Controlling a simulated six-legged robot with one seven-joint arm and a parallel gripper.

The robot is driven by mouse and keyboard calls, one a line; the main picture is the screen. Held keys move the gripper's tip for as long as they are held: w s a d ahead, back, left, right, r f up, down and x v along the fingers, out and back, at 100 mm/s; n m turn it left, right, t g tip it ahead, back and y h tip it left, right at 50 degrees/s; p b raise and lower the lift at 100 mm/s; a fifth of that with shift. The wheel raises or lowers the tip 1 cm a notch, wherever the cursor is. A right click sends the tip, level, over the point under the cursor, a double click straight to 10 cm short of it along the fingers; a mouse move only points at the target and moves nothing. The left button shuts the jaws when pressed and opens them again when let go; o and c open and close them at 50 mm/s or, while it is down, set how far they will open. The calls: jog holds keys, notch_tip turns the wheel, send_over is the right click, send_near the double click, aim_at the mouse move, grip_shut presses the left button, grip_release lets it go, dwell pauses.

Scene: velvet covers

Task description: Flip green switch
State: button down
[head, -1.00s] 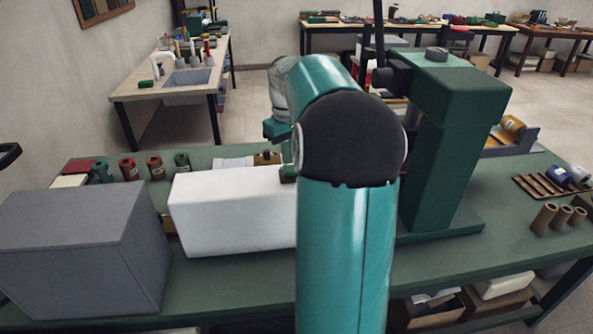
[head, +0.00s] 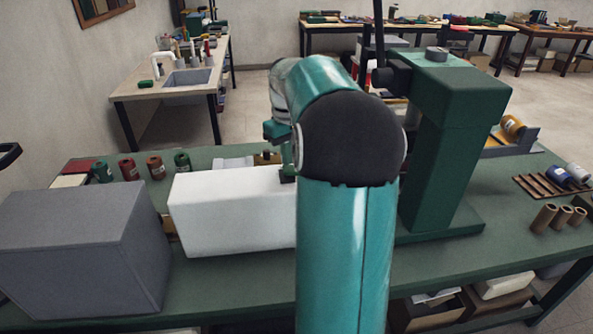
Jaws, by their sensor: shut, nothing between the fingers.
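My arm crosses the middle of the head view and hides much of the bench behind it. My gripper (head: 287,158) shows only in part, small and dark, left of the black elbow joint. It is shut and empty, pointing down at the top right edge of a white box (head: 225,220). A small dark green piece (head: 287,175) sits at that edge, just under the gripper. I cannot tell whether it is the green switch, which way it is set, or whether the gripper touches it. No other green switch can be made out.
A grey box (head: 75,245) stands at the left of the green bench (head: 235,292). Red and green spools (head: 128,169) stand behind it. A tall green machine (head: 440,150) rises right of my arm. Cardboard tubes (head: 545,216) and a slotted rack (head: 540,188) lie at the right.

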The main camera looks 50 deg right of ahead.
aim_at(287, 168)
jog(key=shift+f, duration=0.9)
dwell(0.5)
jog(key=shift+r, duration=3.5)
jog(key=shift+a, duration=0.15)
jog(key=s+a+r+n+t+h, duration=0.1)
jog(key=a, duration=0.9)
jog(key=s+a+r+t, duration=0.1)
jog(key=a+r, duration=0.1)
jog(key=a, duration=0.8)
jog(key=s+a+f+t, duration=0.1)
jog(key=s+a+f, duration=0.2)
jog(key=s+a, duration=0.3)
jog(key=s+a+f+n+t+y, duration=0.1)
jog(key=s+a+f, duration=0.3)
jog(key=a, duration=0.5)
jog(key=shift+s+a+t, duration=0.4)
jog(key=shift+s+t, duration=0.4)
jog(key=shift+s, duration=0.2)
